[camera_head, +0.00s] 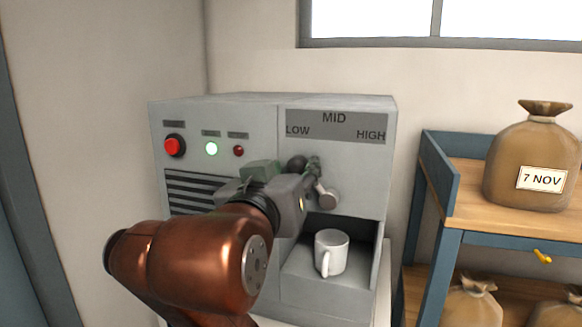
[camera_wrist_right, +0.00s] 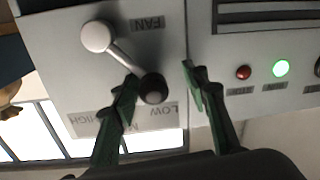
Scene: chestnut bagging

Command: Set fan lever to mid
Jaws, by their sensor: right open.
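The fan lever (camera_head: 297,163) has a black ball knob on a short rod from a light grey round hub (camera_head: 328,198) on the grey machine's front. It tilts up and left, toward LOW on the label plate (camera_head: 335,126) that reads LOW, MID, HIGH. In the right wrist view, turned over, the black knob (camera_wrist_right: 153,90) lies between the green fingers of my open right gripper (camera_wrist_right: 160,78), closer to one finger. Whether a finger touches it I cannot tell. In the head view my right gripper (camera_head: 288,174) partly covers the rod. My left gripper is out of view.
A white mug (camera_head: 331,252) stands in the machine's lower recess. A red button (camera_head: 174,145), a lit green lamp (camera_head: 211,148) and a dark red lamp (camera_head: 238,151) are on the left panel. A shelf (camera_head: 470,215) with a tied sack (camera_head: 530,160) marked 7 NOV stands right.

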